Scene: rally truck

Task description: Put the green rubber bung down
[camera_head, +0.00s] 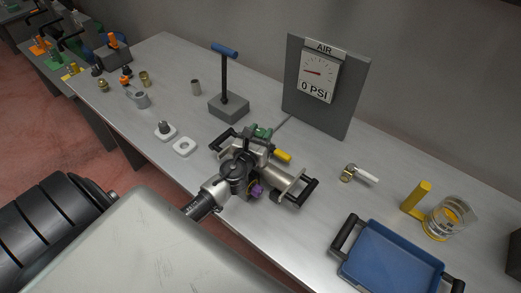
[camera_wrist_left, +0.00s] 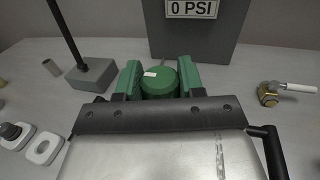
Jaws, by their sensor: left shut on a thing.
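The green rubber bung (camera_wrist_left: 160,82) is a dark green round piece with a small white mark, seen between the two green fingers of my left gripper (camera_wrist_left: 160,78) in the left wrist view. The gripper is shut on it. In the head view my left gripper (camera_head: 262,132) is over the middle of the grey workbench (camera_head: 325,208), in front of the gauge board. The bung cannot be clearly told from the green fingers there. Whether its underside touches the bench is hidden. My right gripper is not in view.
A block with a blue-handled post (camera_head: 229,107) stands left of the gripper; the AIR gauge board (camera_head: 325,85) is behind. White rings (camera_head: 184,147) lie left. A brass fitting with white handle (camera_head: 348,173), blue tray (camera_head: 390,262) and glass beaker (camera_head: 448,218) are right.

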